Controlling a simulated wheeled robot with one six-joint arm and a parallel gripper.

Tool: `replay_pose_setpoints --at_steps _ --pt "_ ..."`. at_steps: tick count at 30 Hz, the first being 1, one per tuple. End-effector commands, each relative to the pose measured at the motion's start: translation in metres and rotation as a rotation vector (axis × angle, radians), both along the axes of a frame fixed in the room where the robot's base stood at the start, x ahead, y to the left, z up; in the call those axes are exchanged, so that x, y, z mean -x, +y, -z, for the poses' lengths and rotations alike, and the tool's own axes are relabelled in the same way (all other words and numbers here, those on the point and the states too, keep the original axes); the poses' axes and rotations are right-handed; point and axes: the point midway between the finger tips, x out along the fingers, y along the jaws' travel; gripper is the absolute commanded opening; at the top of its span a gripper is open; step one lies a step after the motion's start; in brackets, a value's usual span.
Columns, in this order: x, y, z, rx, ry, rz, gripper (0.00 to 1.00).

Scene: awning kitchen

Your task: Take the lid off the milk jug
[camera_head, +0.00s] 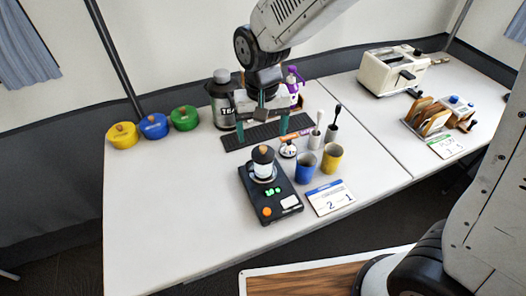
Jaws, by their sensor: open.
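A small white jug (262,171) with a dark lid (263,154) on top stands on a black scale (271,203) with green lit digits; I take it to be the milk jug. The lid appears seated on it. My gripper (263,133) points down with its two green-tipped fingers spread apart and nothing visible between them. In the picture it is just above the lid, over the black slatted tray (236,139). Its exact height and depth from the lid are hard to tell.
A small pot (288,149) and brushes are close by.

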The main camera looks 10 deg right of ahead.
Motion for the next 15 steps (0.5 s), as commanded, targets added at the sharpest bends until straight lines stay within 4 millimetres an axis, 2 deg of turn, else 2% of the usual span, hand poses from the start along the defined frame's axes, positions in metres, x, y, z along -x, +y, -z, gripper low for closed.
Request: replay_pose_setpoints --at_steps 9,15 --pt "0.0 -0.002 0.045 0.002 0.005 0.0 0.82" --pt "0.0 -0.002 0.058 0.0 0.001 0.0 0.82"
